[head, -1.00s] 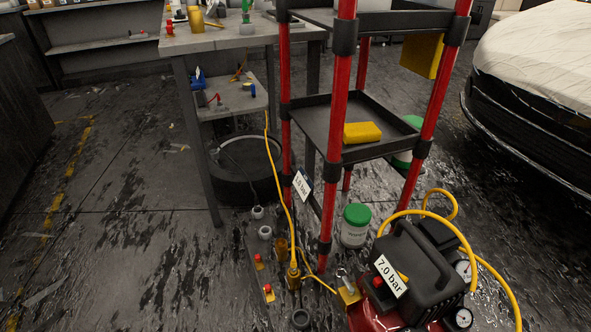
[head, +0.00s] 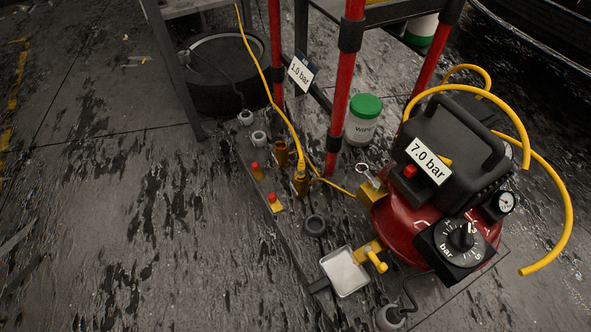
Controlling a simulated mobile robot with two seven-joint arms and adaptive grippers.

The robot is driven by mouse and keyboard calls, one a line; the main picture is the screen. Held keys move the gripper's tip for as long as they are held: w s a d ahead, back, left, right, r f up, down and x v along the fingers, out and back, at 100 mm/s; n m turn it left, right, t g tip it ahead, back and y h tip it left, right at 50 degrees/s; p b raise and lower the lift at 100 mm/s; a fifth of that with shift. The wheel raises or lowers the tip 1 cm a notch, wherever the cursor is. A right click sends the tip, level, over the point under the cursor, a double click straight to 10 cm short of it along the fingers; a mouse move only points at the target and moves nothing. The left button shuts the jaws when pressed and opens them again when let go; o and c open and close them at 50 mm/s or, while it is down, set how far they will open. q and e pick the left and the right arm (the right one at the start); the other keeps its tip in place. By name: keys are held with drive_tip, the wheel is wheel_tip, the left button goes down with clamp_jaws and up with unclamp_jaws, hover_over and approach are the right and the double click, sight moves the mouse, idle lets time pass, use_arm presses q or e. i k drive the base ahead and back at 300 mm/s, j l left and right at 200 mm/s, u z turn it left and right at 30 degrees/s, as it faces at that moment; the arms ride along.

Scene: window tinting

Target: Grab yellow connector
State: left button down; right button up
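A yellow-brass connector (head: 300,181) stands upright at the end of a yellow hose (head: 273,95), on the dark board (head: 268,239) on the floor. A second brass fitting (head: 281,152) stands just behind it. Another yellow hose (head: 545,190) loops over the red compressor (head: 400,221), and its free end (head: 526,270) hangs at the right. I cannot tell which of these is the yellow connector meant. Neither of my grippers shows in the head view.
A red-posted cart (head: 344,95) stands behind the board. A tub with a green lid (head: 363,121) is beside it. Grey ring fittings (head: 315,225) and red buttons (head: 274,200) sit on the board.

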sight(300, 174)
drive_tip(key=i+j+z, duration=0.15)
drive_tip(key=z, duration=0.2)
drive_tip(key=i+j+z, duration=0.1)
drive_tip(key=j+z, duration=0.3)
drive_tip(key=l, duration=0.15)
